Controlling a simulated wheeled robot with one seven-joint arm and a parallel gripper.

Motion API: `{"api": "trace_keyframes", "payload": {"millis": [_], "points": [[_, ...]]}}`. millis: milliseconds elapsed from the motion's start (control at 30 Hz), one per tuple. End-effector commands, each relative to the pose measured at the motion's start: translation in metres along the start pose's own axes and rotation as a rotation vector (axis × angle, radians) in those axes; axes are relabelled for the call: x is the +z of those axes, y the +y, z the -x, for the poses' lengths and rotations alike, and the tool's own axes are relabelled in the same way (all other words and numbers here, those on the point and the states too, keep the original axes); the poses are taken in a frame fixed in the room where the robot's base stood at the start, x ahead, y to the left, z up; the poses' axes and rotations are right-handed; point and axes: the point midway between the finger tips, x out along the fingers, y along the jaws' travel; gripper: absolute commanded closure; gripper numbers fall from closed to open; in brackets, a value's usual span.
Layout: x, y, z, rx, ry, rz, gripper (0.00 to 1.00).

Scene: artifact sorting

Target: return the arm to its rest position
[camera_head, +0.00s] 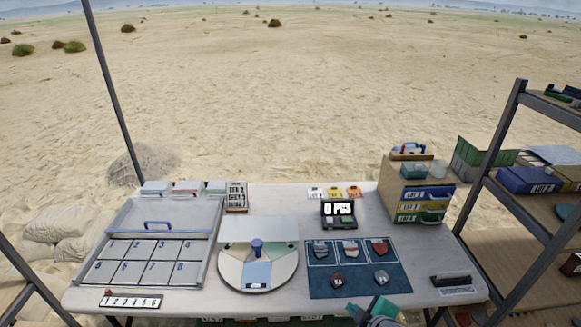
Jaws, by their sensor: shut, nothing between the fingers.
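My gripper (374,303) shows at the bottom edge of the head view, right of centre. It has teal and dark parts, and its tip reaches just over the front edge of the table. It is shut and holds nothing. It is in front of the dark blue mat (318,287), near its lower edge. Most of my arm is out of the picture.
Several artifacts lie on the mat. A metal shelf (495,150) stands right.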

Motion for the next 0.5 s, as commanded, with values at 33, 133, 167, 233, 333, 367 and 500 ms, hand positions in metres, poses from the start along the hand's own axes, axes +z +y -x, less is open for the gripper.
{"api": "trace_keyframes", "payload": {"millis": [33,133,167,233,333,367,500], "points": [[0.0,0.0,0.0,0.0,0.0,0.0,1.0],[0.001,-0.006,-0.003,0.003,-0.002,-0.015,1.0],[0.001,-0.009,-0.004,0.007,-0.003,-0.023,1.0],[0.002,-0.014,-0.007,0.015,-0.004,-0.043,1.0],[0.003,-0.024,-0.012,0.028,-0.007,-0.073,1.0],[0.003,-0.026,-0.013,0.033,-0.008,-0.083,1.0],[0.006,-0.042,-0.02,0.055,-0.012,-0.133,1.0]]}}
